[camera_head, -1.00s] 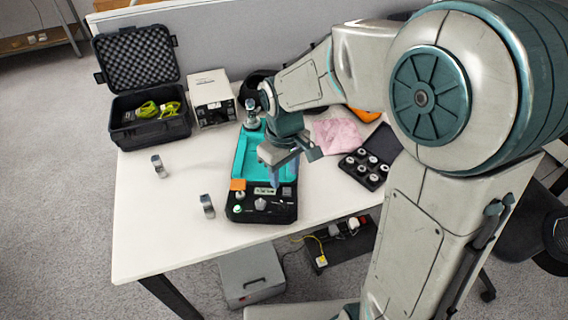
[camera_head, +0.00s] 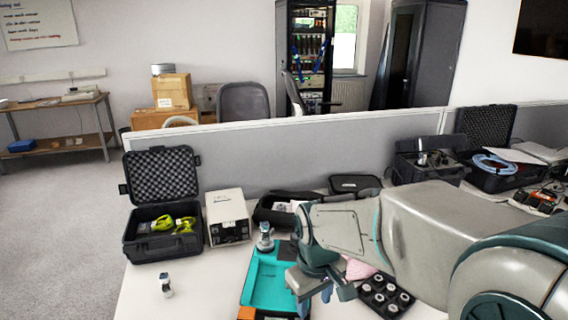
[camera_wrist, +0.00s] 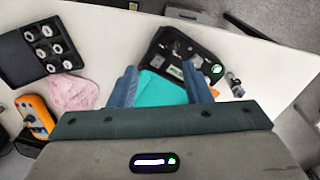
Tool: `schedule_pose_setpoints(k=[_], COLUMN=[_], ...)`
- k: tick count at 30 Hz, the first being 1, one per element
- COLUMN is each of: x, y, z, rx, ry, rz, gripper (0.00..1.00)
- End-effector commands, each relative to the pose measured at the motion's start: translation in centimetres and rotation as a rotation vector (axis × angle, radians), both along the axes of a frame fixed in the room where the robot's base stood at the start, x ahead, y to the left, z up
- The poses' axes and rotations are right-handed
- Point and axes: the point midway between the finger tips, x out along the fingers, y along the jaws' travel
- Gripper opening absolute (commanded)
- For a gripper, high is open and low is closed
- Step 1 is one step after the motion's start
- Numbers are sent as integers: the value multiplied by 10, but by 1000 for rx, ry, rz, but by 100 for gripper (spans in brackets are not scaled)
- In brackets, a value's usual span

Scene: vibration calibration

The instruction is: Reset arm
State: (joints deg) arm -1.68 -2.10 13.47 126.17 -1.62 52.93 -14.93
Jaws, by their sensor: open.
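My gripper (camera_head: 316,300) hangs over the right side of the teal calibration device (camera_head: 268,285) on the white table. In the wrist view my gripper (camera_wrist: 160,78) has its two blue fingers apart, with nothing held between them. The device's teal bed (camera_wrist: 160,92) and black control panel (camera_wrist: 190,62) lie below. A small metal sensor (camera_head: 265,238) stands at the far end of the device. Another metal cylinder (camera_head: 166,286) stands alone on the table to the left. The device's near end is cut off in the head view.
A black foam-lined case (camera_head: 162,235) and a white box instrument (camera_head: 228,218) stand at the back left. A black tray of round parts (camera_head: 386,296) is right of my gripper. A grey partition (camera_head: 300,155) borders the table's back.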

Motion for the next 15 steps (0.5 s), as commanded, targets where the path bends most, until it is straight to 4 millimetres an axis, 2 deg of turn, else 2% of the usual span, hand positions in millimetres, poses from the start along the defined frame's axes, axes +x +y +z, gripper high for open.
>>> schedule_pose_setpoints(k=[1, 6, 10, 15], x=[-11, -47, -73, -94], y=[-13, -49, -69, -82], z=[10, 28, 34, 36], rx=[0, 21, 52, 87], ry=[-28, -104, -149, -183], rz=[-61, -270, -407, -520], gripper=[44, 44, 44, 44])
